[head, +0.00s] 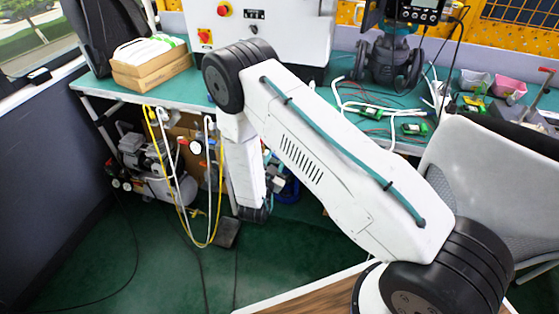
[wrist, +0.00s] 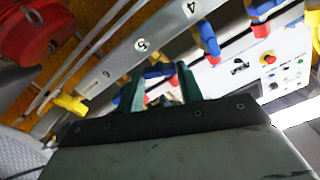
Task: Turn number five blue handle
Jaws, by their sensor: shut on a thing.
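In the wrist view, a slanted grey rail carries number labels, with the 5 label (wrist: 141,45) near the middle. Below it is the number five blue handle (wrist: 156,71), with a red part beside it. The green fingers of my gripper (wrist: 160,92) stand on either side of this handle and are shut on it. The gripper body hides the lower part of the handle and the contact. In the head view neither the handle nor my gripper shows; only my white arm does.
In the wrist view, another blue handle (wrist: 208,40) hangs under the 4 label (wrist: 191,9), close on the right. A yellow fitting (wrist: 70,103) lies left. A white panel (wrist: 265,70) with buttons is at the right. In the head view, boxes (head: 150,65) stand on the green bench.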

